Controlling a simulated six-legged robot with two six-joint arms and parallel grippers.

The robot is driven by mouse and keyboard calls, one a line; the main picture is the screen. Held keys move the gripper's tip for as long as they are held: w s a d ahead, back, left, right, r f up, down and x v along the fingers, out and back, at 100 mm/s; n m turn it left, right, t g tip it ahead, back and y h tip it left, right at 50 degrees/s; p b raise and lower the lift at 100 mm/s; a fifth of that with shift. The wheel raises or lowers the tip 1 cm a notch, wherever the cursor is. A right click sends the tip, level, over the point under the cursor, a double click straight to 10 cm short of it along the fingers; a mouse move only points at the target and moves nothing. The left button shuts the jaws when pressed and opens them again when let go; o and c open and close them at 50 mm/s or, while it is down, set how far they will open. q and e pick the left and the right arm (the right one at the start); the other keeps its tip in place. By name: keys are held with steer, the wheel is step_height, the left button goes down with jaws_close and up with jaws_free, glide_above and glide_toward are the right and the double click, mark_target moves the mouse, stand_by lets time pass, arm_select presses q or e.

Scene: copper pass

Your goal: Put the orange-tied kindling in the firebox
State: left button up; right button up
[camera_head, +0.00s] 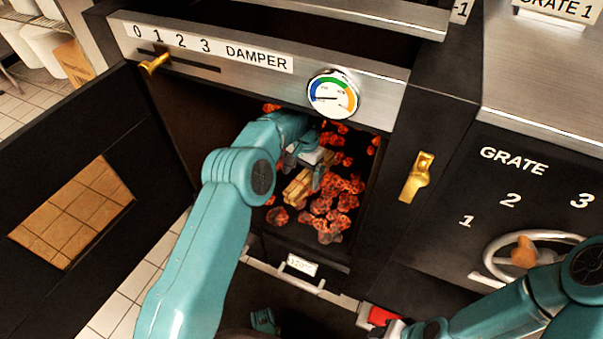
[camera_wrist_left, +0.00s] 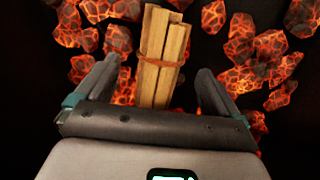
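The kindling (camera_head: 297,190) is a bundle of pale wood sticks lying among glowing coals inside the open firebox (camera_head: 180,125). In the left wrist view the kindling (camera_wrist_left: 162,60) has an orange tie around it. My left gripper (camera_head: 308,165) reaches into the firebox just over the bundle. In the left wrist view my left gripper (camera_wrist_left: 158,85) has its fingers spread, with a gap on each side of the sticks. My right gripper (camera_head: 395,328) is low at the bottom edge, right of centre, and its fingers do not show clearly.
The firebox door (camera_head: 130,130) stands swung open to the left, with a window in it. A damper slider (camera_head: 155,64) and a gauge (camera_head: 333,95) are above the opening. A brass latch (camera_head: 417,177) and a grate wheel (camera_head: 525,255) are to the right. A red object (camera_head: 380,316) is near my right gripper.

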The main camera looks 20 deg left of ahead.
arm_select(q)
steer(key=shift+s, duration=0.1)
stand_by(0.4)
steer(key=shift+s+a+r, duration=0.15)
steer(key=shift+s+a, duration=0.1)
steer(key=shift+s, duration=0.35)
steer(key=s+a+r+b, duration=0.2)
steer(key=s+a+b, duration=0.1)
steer(key=s, duration=1)
steer(key=s+a+r+b, duration=0.2)
steer(key=s+a+b, duration=0.1)
steer(key=s, duration=1.1)
steer(key=shift+s+a+r, duration=0.2)
steer(key=shift+a, duration=0.65)
